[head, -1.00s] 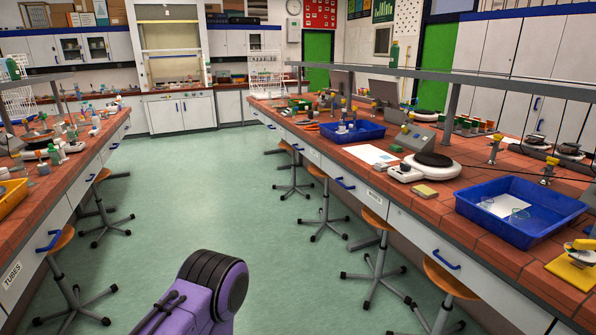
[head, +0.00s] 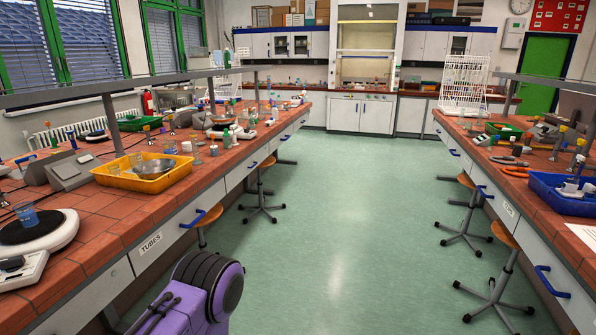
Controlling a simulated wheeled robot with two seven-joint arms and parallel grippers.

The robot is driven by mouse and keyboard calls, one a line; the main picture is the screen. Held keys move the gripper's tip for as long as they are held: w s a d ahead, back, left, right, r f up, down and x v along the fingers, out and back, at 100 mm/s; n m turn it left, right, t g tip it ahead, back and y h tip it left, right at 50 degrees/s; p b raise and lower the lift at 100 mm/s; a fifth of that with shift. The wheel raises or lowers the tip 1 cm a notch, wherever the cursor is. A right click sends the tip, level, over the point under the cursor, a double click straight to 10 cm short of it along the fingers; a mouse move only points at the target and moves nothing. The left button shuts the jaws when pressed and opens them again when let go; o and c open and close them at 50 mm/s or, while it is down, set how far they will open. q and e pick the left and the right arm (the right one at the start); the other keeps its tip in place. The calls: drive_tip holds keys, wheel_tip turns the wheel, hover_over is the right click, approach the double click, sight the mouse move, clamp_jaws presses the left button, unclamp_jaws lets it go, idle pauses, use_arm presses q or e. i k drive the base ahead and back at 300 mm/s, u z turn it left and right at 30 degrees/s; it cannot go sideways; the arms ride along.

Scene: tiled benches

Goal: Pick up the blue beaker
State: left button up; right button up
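A clear beaker with blue contents (head: 27,217) stands upright on the round dark top of a white hotplate (head: 62,232), at the near left end of the left bench (head: 118,218). A purple and black link of my own arm shows at the bottom of the head view, over the floor. Neither of my grippers is in view.
A yellow tray (head: 160,184) with a metal bowl and glassware sits on the left bench beyond the hotplate. A blue tray (head: 570,203) is on the right bench. Stools (head: 500,235) stand along both benches. The green floor (head: 345,225) between them is clear.

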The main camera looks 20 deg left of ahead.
sight(25, 212)
drive_tip(key=u, duration=1.15)
drive_tip(key=i, duration=1.1)
drive_tip(key=u, duration=0.9)
